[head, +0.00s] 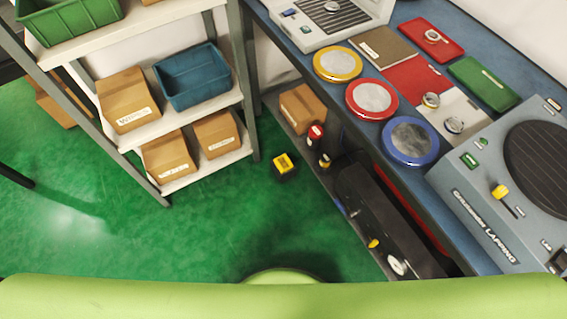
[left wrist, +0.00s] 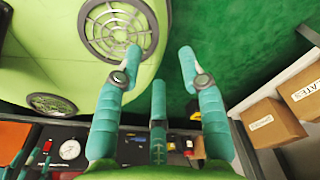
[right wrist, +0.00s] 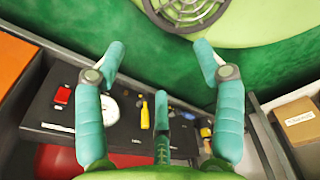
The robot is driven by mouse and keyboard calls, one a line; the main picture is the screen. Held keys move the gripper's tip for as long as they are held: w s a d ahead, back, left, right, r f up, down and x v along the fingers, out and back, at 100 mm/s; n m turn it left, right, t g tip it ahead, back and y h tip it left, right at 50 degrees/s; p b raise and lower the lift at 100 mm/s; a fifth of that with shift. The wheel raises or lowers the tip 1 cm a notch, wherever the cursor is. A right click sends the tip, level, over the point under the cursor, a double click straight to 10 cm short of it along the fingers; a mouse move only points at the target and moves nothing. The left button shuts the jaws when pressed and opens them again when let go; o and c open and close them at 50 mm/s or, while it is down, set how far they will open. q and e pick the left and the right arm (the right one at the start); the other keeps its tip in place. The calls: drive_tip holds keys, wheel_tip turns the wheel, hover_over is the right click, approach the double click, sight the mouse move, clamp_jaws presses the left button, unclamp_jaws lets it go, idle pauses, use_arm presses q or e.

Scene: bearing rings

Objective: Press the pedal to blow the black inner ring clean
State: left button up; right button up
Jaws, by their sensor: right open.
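A yellow and black block (head: 285,166), which looks like the pedal, stands on the green floor between the shelf rack and the bench. A small ring (head: 333,7) lies on the slatted grate of a light grey station (head: 350,22) at the top of the head view. I cannot tell whether it is the black inner ring. Neither gripper shows in the head view. My left gripper (left wrist: 160,62) is open and empty, fingers spread over the floor beside my base. My right gripper (right wrist: 160,52) is also open and empty, above the floor near the bench's lower shelf.
The blue bench (head: 410,176) holds yellow, red and blue-rimmed discs, a red tray (head: 431,40), a green tray (head: 484,84) and a lapping machine (head: 500,190). Small rings lie on a pale mat. A shelf rack (head: 190,110) with boxes stands left.

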use_arm(q)
drive_tip(key=shift+s+f, duration=0.1)
drive_tip(key=shift+s, duration=1.15)
drive_tip(key=c, duration=0.5)
drive_tip(key=shift+s+d+g, duration=0.15)
drive_tip(key=shift+s+g, duration=0.1)
drive_tip(key=shift+g, duration=0.05)
clamp_jaws()
drive_tip(key=shift+w+d, duration=0.3)
drive_tip(key=shift+w, duration=0.5)
use_arm(e)
drive_tip(key=shift+s+d, duration=0.25)
drive_tip(key=shift+s, duration=0.2)
drive_tip(key=shift+s+d, duration=0.2)
drive_tip(key=shift+s, duration=0.25)
use_arm(q)
drive_tip(key=shift+s+a, duration=0.2)
drive_tip(key=shift+s, duration=0.05)
